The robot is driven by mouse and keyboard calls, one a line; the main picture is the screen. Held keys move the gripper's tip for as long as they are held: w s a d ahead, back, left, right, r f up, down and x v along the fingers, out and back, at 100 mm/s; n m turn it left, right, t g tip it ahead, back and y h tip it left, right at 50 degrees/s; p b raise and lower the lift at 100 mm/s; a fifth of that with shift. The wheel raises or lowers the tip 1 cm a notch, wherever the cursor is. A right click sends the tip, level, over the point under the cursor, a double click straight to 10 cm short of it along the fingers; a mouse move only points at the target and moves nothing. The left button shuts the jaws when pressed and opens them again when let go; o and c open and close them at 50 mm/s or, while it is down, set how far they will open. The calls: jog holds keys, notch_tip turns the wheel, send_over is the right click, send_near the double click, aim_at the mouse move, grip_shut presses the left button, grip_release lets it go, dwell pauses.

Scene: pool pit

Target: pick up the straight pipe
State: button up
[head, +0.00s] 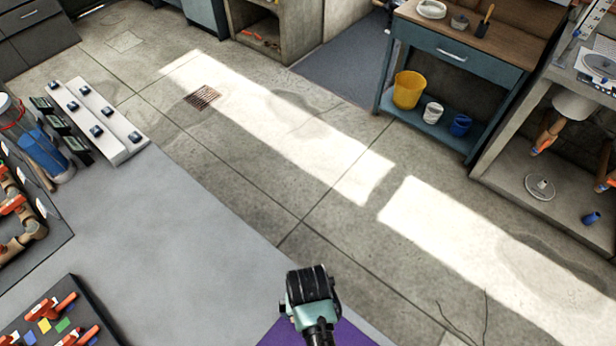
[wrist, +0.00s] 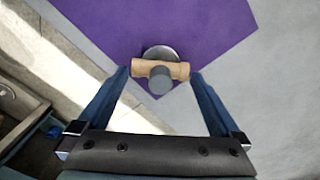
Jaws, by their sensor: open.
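In the wrist view, a short tan cylindrical piece (wrist: 180,71), which looks like the straight pipe, lies crosswise over the purple mat (wrist: 110,25). A grey round part (wrist: 160,81) covers its middle, and a dark disc (wrist: 159,51) shows just behind it. My gripper (wrist: 160,75) is open, with its two blue fingers to the left and right of the tan piece's ends. I cannot tell whether the fingertips are level with the piece or above it. In the head view, my wrist hides the piece, and only part of the purple mat (head: 350,336) shows.
A black tray (head: 85,290) with orange-handled parts sits at the lower left of the grey worktop (head: 170,260). A white rack (head: 97,122) and a blue container (head: 45,155) stand farther back. A blue bench (head: 455,55) holds a yellow bucket (head: 408,90). The worktop around the mat is clear.

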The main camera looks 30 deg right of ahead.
jog(key=shift+w+f, duration=0.1)
jog(key=shift+f, duration=0.95)
jog(key=c, duration=1.3)
